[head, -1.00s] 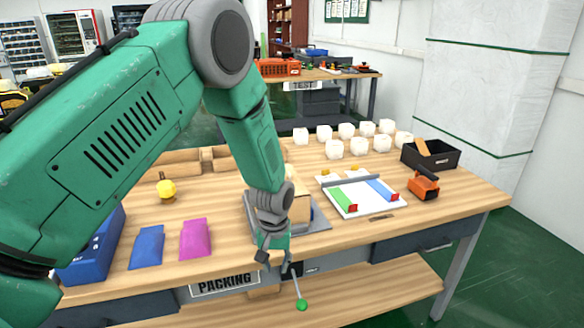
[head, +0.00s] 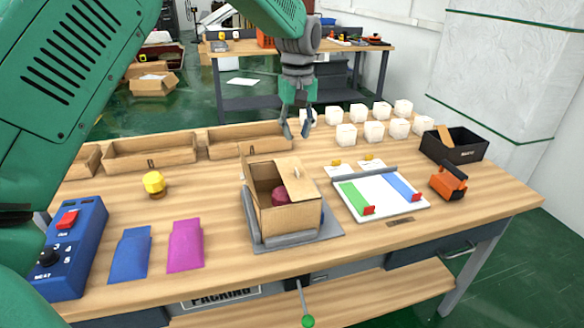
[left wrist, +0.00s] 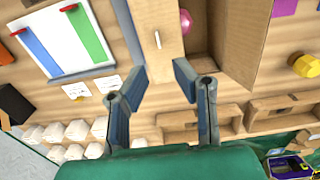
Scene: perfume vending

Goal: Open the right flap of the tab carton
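The tab carton (head: 290,222) is a brown box on a grey plate in the middle of the table. Its right flap (head: 298,182) lies over the right part of the top and bears a small white tab (head: 296,172). The left side is uncovered, with a dark pink item (head: 280,195) inside. In the left wrist view, the right flap (left wrist: 157,65) and its tab (left wrist: 157,40) are near the top. My left gripper (head: 296,134) is open and empty, behind the carton and apart from it. Its spread fingers also show in the left wrist view (left wrist: 160,82). My right gripper is out of view.
Wooden trays (head: 150,152) stand behind the carton on the left, and several white cubes (head: 373,131) at the back right. A white board (head: 385,205) with coloured strips lies right of the carton. Blue (head: 131,252) and magenta (head: 185,245) packets lie left.

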